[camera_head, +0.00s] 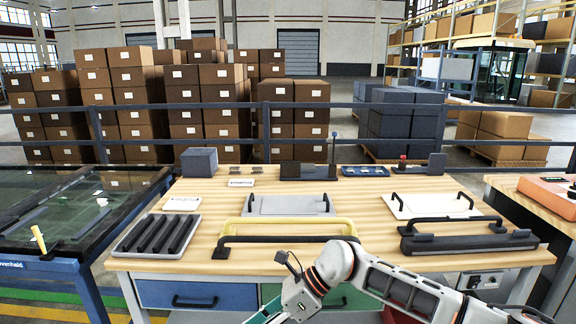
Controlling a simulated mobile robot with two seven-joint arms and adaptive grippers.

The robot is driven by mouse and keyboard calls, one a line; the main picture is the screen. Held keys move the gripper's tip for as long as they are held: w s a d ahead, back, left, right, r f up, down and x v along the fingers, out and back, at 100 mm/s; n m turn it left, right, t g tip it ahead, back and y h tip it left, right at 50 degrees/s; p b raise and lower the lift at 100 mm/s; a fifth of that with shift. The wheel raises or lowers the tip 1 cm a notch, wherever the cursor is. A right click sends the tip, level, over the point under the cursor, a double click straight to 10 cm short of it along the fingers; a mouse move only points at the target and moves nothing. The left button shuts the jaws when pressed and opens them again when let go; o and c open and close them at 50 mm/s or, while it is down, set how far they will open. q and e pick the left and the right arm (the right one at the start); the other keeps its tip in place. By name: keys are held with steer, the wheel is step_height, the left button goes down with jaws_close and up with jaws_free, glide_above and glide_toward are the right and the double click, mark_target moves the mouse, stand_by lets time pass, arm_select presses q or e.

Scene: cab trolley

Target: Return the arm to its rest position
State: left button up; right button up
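My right arm comes in from the bottom right, in front of the workbench (190,264). Its white and grey links bend at a joint near the bottom middle, and the wrist points down and to the left. The wrist is cut off by the bottom edge, so the fingers of my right gripper do not show. A teal strip shows beside the wrist at that edge; I cannot tell what it belongs to. My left arm and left gripper are not in the picture.
The bench holds a black-barred tray (124,249), yellow handle (290,222), black handle (285,239), dark handled bar (468,243), two handled plates (288,206) (432,206) and a grey box (199,161). A glass-topped table (60,262) stands left; another bench (541,203) stands right.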

steer(key=s+a+r+m+t+y, duration=0.4)
steer(key=s+a+r+m+y, duration=0.15)
steer(key=m+y, duration=0.5)
steer(key=d+f+m+t+h, duration=0.7)
steer(key=d+m, duration=0.3)
steer(key=m, duration=0.4)
steer(key=d+f+m+t+h, duration=0.65)
steer(key=d+f+m, duration=0.35)
steer(key=m, duration=0.5)
steer(key=s+d+f+m+g+h, duration=0.4)
steer(key=s+d+f+m, duration=0.4)
steer(key=s+d+f, duration=0.5)
steer(key=shift+s+d+g, duration=0.25)
steer(key=shift+s+g, duration=0.1)
steer(key=shift+s, duration=0.55)
steer(key=shift+r+m, duration=0.1)
steer(key=shift+m, duration=0.15)
